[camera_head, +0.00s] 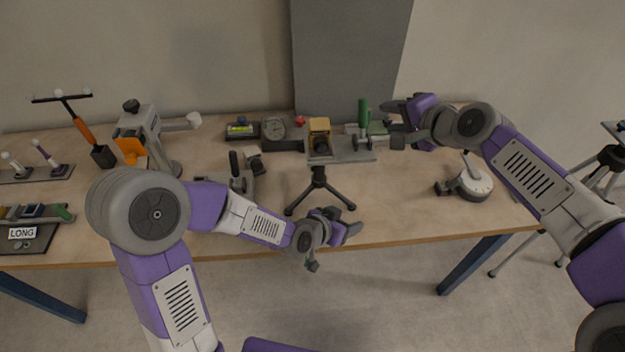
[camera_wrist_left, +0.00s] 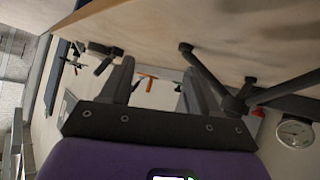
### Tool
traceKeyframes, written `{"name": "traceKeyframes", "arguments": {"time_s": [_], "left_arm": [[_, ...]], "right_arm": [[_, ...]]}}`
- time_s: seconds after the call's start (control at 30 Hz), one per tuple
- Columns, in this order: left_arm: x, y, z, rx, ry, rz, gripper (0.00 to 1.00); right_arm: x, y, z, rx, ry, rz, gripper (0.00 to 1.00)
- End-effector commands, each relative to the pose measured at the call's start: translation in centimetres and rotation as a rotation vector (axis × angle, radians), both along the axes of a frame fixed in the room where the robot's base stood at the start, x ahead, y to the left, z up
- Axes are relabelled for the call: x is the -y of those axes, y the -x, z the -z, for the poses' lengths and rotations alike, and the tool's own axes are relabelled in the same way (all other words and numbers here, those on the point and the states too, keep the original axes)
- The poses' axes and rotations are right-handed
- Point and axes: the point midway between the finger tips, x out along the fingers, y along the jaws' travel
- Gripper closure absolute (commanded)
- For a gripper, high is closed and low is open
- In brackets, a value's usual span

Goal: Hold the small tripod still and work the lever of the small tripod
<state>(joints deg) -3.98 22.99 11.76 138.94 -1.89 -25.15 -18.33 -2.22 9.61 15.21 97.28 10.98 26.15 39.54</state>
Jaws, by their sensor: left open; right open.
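The small tripod (camera_head: 319,178) stands upright on the table with dark splayed legs. A grey plate on its top carries a yellow-orange block (camera_head: 319,127), and a green upright lever handle (camera_head: 363,112) rises at the plate's right end. My right gripper (camera_head: 392,123) is open just right of the green handle; I cannot tell whether it touches. My left gripper (camera_head: 340,232) is open and empty near the table's front edge, in front of the tripod's legs. In the left wrist view the dark legs (camera_wrist_left: 212,78) show right of the open fingers (camera_wrist_left: 158,85).
A dial gauge (camera_head: 274,128) and a small meter (camera_head: 242,130) stand behind left. A grey clamp-like device (camera_head: 146,135) and an orange-handled tool (camera_head: 84,130) stand further left. A round white-topped device (camera_head: 473,183) sits at right. Table is clear between tripod and it.

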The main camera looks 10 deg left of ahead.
Motion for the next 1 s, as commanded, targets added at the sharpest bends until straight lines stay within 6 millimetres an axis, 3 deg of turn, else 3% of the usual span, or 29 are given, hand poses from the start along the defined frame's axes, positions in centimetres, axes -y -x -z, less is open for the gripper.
{"name": "traceKeyframes", "arguments": {"time_s": [0.1, 0.2, 0.4, 1.0], "left_arm": [[-3.7, -3.5, -2.1, 0.126, -0.011, -0.153, 0.39], [-6.4, -5.4, -3.6, 0.209, -0.029, -0.254, 0.39], [-9.3, -7.0, -4.9, 0.282, -0.055, -0.354, 0.39], [-8.4, -13.5, -2.3, 0.287, -0.057, -0.362, 0.39]], "right_arm": [[0.0, 0.0, 0.0, 0.000, 0.000, 0.000, 0.57], [0.0, 0.0, 0.0, 0.000, 0.000, 0.000, 0.57], [0.0, 0.0, 0.0, 0.000, 0.000, 0.000, 0.57], [0.0, 0.0, 0.0, 0.000, 0.000, 0.000, 0.57]]}}
